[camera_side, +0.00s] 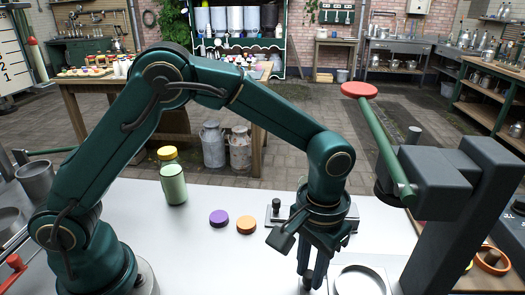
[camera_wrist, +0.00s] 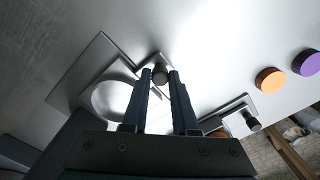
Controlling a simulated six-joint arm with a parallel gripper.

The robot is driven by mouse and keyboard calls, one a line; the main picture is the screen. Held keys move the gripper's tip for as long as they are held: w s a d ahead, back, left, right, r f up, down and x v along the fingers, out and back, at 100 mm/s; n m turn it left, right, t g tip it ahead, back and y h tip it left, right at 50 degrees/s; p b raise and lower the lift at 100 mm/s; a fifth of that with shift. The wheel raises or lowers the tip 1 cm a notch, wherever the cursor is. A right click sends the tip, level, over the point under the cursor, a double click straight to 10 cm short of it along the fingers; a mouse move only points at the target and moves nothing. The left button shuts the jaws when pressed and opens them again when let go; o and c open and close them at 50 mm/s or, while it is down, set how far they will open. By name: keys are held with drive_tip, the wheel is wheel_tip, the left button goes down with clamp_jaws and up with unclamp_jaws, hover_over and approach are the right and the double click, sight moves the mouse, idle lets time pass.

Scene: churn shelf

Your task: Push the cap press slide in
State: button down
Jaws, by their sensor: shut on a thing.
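The cap press (camera_side: 440,185) is a dark grey block on a column at the right, with a green lever (camera_side: 385,145) ending in a red knob. Its slide is a silver plate with a round recess (camera_side: 362,284), low in front of the press; it also shows in the wrist view (camera_wrist: 84,84). My gripper (camera_side: 309,275) points down at the slide's left end. In the wrist view its fingers (camera_wrist: 160,78) are shut on the slide's small dark knob (camera_wrist: 160,73). How far the slide sits under the press head is unclear.
A second silver plate with a dark knob (camera_side: 277,207) lies behind my gripper. The table around the caps is clear.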

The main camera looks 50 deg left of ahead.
drive_tip(key=shift+w+d, duration=0.2)
drive_tip(key=shift+w, duration=0.05)
drive_tip(key=c, duration=0.7)
unclamp_jaws()
drive_tip(key=shift+s, duration=0.1)
drive_tip(key=shift+r, duration=2.6)
